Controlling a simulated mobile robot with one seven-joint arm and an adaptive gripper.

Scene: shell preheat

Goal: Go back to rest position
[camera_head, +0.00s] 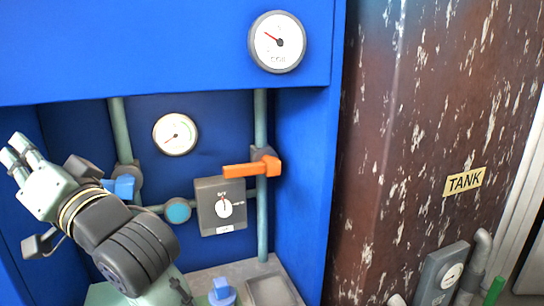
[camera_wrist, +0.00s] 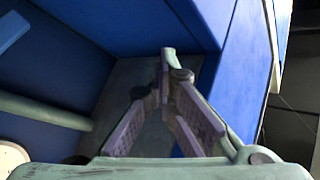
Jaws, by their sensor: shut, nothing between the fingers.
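My gripper (camera_head: 17,154) is at the left of the head view, raised in front of the blue cabinet and pointing up and left. In the wrist view its two fingers (camera_wrist: 166,75) come together at their tips. Nothing shows between them. The gripper appears clear of the valves and pipes, though its exact distance from the cabinet's left wall is hard to tell.
The blue cabinet (camera_head: 300,190) holds two gauges (camera_head: 277,42) (camera_head: 175,134), an orange lever (camera_head: 250,168), a grey dial box (camera_head: 221,206) and a blue-handled valve (camera_head: 222,291). The rusty tank (camera_head: 420,130) stands right, with another grey dial box (camera_head: 441,276).

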